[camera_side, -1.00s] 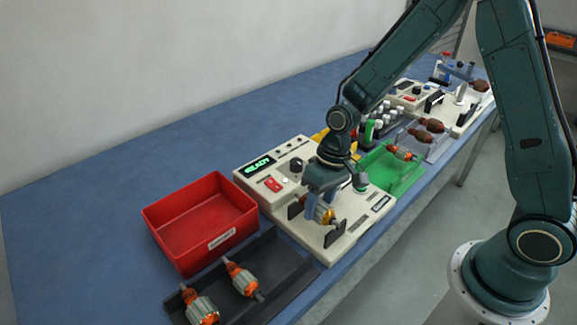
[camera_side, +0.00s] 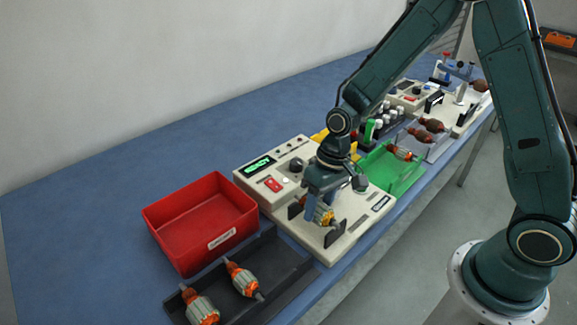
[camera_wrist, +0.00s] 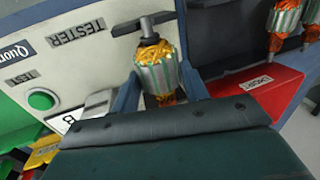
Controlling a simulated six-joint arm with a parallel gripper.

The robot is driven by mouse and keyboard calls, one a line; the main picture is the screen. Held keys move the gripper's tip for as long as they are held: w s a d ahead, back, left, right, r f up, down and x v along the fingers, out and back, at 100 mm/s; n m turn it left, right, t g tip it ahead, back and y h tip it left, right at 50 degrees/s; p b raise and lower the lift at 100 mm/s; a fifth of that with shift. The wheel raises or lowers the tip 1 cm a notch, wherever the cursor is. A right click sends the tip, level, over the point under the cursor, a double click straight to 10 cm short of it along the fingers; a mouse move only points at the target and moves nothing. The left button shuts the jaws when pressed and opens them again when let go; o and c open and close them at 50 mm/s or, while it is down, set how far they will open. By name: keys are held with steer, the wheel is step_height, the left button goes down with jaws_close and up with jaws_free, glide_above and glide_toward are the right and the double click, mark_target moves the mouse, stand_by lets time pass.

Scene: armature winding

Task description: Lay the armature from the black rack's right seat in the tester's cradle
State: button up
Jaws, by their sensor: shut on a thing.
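My gripper (camera_side: 321,203) is over the tester (camera_side: 258,188) and shut on an armature (camera_side: 323,216). The armature has a grey core and orange windings, and lies between the two dark posts of the tester's cradle (camera_side: 336,233). I cannot tell whether its shaft rests in both. In the wrist view the armature (camera_wrist: 157,72) sits between my fingers (camera_wrist: 160,88), its upper shaft end at one dark post (camera_wrist: 145,22). The other post is hidden there. The black rack (camera_side: 285,268) holds two armatures (camera_side: 242,279) at its left and middle; its right part is empty.
A red bin (camera_side: 200,222) stands left of the tester, behind the rack. A green tray (camera_side: 385,172) with an armature and a grey tray (camera_side: 432,148) with armatures lie to the right. The blue bench (camera_side: 90,215) is bare at the left.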

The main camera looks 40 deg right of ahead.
steer(key=shift+f, duration=0.25)
stand_by(0.5)
steer(key=o, duration=1.3)
steer(key=v, duration=1.3)
steer(key=shift+d+r, duration=0.2)
steer(key=shift+r, duration=0.2)
steer(key=shift+s+r, duration=0.1)
